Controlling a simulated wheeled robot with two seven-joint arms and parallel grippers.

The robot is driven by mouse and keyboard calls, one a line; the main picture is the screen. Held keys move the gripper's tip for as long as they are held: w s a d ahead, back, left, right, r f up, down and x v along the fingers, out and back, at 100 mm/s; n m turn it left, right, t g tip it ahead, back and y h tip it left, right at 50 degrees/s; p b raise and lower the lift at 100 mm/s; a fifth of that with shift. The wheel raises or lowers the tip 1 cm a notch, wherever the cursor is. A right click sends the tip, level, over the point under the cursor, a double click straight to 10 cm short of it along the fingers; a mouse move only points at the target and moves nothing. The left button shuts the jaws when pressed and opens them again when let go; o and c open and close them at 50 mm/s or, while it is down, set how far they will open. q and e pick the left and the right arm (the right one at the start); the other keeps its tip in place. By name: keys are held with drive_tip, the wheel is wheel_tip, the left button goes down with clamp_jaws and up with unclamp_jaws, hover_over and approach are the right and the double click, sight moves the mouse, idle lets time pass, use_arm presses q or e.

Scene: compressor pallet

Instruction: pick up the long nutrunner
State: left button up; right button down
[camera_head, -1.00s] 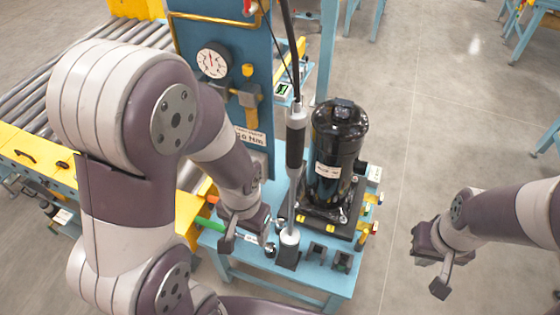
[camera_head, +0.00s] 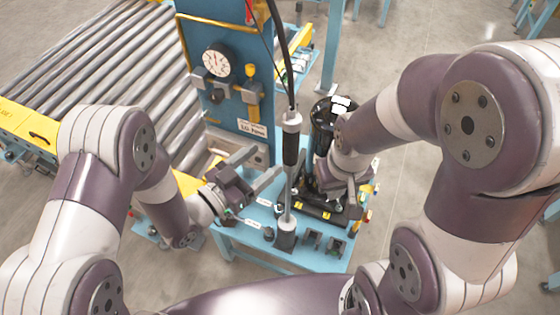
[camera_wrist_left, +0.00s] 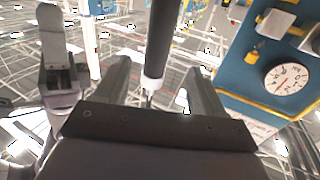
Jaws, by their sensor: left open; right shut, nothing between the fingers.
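The long nutrunner (camera_head: 291,150) stands upright in its dark holder on the blue bench, with a hose running up from its top. It has a grey collar, a black grip and a thin grey shaft. My left gripper (camera_head: 268,162) is open just left of it, its fingers pointing at it. In the left wrist view the nutrunner (camera_wrist_left: 163,45) shows between the two spread fingers (camera_wrist_left: 155,85); I see no contact. My right gripper (camera_head: 350,196) is shut and empty, just right of the nutrunner and in front of the black compressor (camera_head: 321,115), which the arm partly hides.
A blue panel with a dial gauge (camera_head: 216,62) stands behind my left gripper; the gauge also shows in the left wrist view (camera_wrist_left: 286,77). A roller conveyor (camera_head: 125,60) lies at the left. Small holders (camera_head: 311,240) sit on the bench front. Floor at the right is open.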

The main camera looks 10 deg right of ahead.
sight(297, 134)
use_arm(q)
drive_tip(key=p+x, duration=0.4)
drive_tip(key=x, duration=0.6)
drive_tip(key=shift+d+r, duration=0.15)
drive_tip(key=shift+d, duration=0.2)
drive_tip(key=shift+w+d, duration=0.2)
drive_tip(key=shift+d, duration=0.1)
drive_tip(key=shift+a, duration=0.1)
clamp_jaws()
drive_tip(key=shift+w, duration=0.1)
